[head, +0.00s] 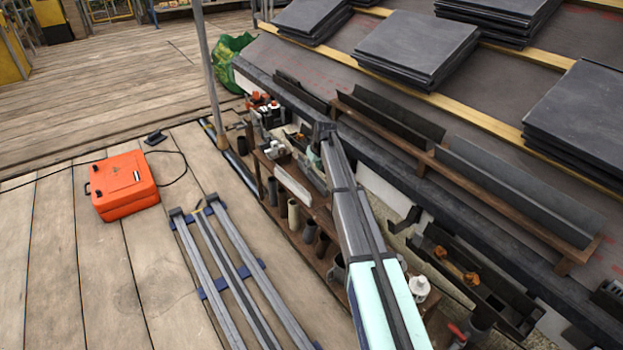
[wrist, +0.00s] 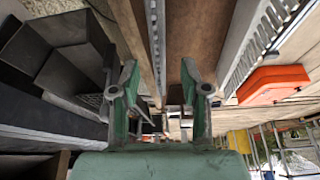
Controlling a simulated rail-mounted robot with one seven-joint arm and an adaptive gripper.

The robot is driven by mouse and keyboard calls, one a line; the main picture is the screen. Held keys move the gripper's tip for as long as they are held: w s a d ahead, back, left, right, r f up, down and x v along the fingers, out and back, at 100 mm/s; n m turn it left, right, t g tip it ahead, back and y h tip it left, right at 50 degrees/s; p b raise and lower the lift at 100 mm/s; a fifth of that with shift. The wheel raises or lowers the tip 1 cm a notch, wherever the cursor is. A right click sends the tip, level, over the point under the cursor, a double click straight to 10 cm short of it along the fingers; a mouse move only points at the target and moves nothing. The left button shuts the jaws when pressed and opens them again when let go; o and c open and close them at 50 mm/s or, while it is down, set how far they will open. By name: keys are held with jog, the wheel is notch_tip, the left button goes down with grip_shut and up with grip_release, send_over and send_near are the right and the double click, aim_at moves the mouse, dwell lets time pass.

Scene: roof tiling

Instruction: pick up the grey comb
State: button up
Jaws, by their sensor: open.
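My gripper (wrist: 160,92) is open, its two green fingers apart with nothing held between them. In the head view my gripper (head: 316,158) is low over the cluttered shelf, mostly hidden behind my arm. A thin grey toothed strip (wrist: 156,45) runs lengthwise ahead of the gap between the fingers, beside a brown board, and looks like the grey comb. A wider light grey slotted strip (wrist: 250,40) lies to the right of the right finger. I cannot tell for sure which strip is the comb. The head view does not show its teeth clearly.
The brown shelf (head: 325,215) holds several cups and small parts. Dark gutter lengths (head: 510,195) and stacked slates (head: 417,48) lie on the roof side. An orange case (head: 124,185) and metal rails (head: 238,268) rest on the deck. Open planks lie at left.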

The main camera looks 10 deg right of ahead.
aim_at(312, 173)
jog(key=b+x, duration=0.2)
jog(key=x, duration=0.3)
jog(key=shift+s+d+f, duration=0.1)
jog(key=shift+s+d, duration=0.05)
grip_shut()
